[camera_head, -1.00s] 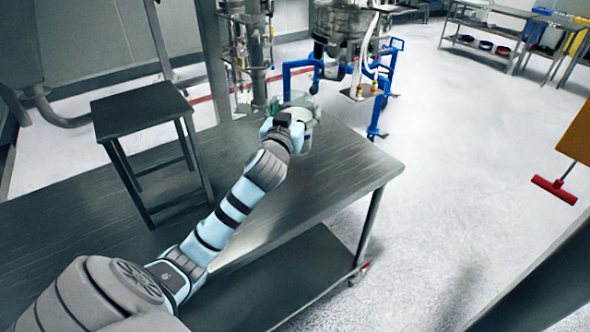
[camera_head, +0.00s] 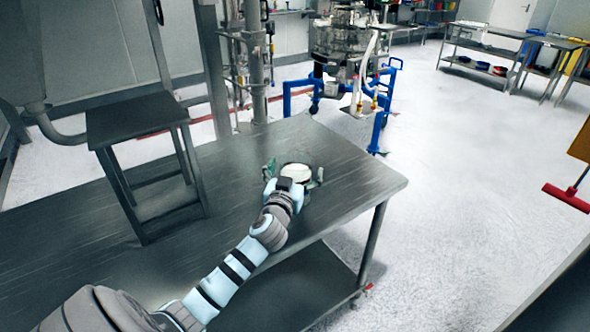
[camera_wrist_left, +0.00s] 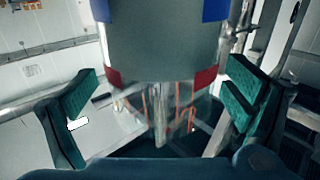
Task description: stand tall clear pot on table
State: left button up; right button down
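The tall clear pot (camera_head: 296,171) shows in the head view as a round white top near the right end of the steel table (camera_head: 345,178). It looks upright on the tabletop; its base is hidden. In the left wrist view the pot (camera_wrist_left: 165,50) fills the upper middle, a greyish cylinder with red and blue marks and a see-through part below. My left gripper (camera_head: 294,173) has its fingers spread on both sides of the pot. In the left wrist view its green pads (camera_wrist_left: 160,92) appear just apart from the pot's sides. My right gripper is not in view.
A dark steel stool-like stand (camera_head: 138,115) is at the table's left. Beyond the far edge are a blue-framed machine (camera_head: 345,60) and a steel column (camera_head: 255,60). The tabletop around the pot is bare; its right edge is close by.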

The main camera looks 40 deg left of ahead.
pick_arm(q)
jog(key=v, duration=1.2)
jog(key=shift+r, duration=0.1)
